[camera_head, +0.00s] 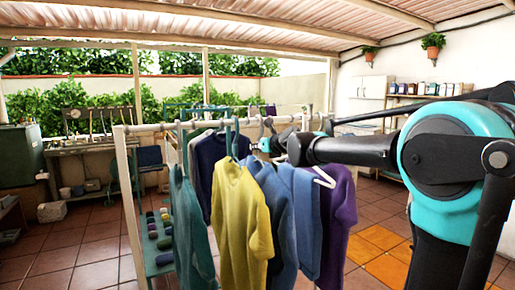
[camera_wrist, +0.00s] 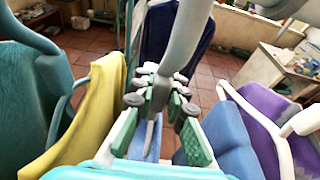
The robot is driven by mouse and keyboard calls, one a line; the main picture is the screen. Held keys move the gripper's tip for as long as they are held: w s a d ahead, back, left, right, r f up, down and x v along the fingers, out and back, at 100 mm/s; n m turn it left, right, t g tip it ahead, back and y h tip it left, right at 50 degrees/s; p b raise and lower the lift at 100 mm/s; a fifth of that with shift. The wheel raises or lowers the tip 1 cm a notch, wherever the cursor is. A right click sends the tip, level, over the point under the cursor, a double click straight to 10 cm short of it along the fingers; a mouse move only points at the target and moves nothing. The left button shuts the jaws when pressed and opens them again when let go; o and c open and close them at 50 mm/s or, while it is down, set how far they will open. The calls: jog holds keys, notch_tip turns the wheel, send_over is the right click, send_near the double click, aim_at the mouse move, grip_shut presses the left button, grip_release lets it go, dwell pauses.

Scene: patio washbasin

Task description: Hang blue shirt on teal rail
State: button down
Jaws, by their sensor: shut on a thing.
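Two blue shirts hang side by side in the head view, one (camera_head: 273,195) beside the yellow shirt and one (camera_head: 306,205) beside the purple shirt. My gripper (camera_head: 268,144) is at the hanger tops above them. In the wrist view, my gripper (camera_wrist: 158,125) is shut around a pale hanger part (camera_wrist: 178,45), with blue cloth (camera_wrist: 150,140) below between the fingers. The other blue shirt (camera_wrist: 229,138) shows to the right. A thin teal bar, perhaps the teal rail (camera_head: 195,105), shows behind the white rail; it is partly hidden.
The white rail (camera_head: 160,127) holds a teal shirt (camera_head: 192,235), a yellow shirt (camera_head: 242,215) and a purple shirt (camera_head: 338,220), packed closely around my gripper. A navy garment (camera_head: 207,165) hangs behind. Tiled floor (camera_head: 75,255) is clear at left.

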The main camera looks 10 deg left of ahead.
aim_at(258, 141)
jog(key=shift+r, duration=0.2)
dwell(0.4)
jog(key=shift+r, duration=1.3)
jog(key=shift+d, duration=0.1)
jog(key=v, duration=0.3)
jog(key=f+v, duration=0.1)
jog(key=v, duration=0.5)
jog(key=shift+s+d+f, duration=0.15)
jog(key=shift+s+d, duration=0.1)
jog(key=shift+s, duration=0.3)
jog(key=shift+d, duration=0.1)
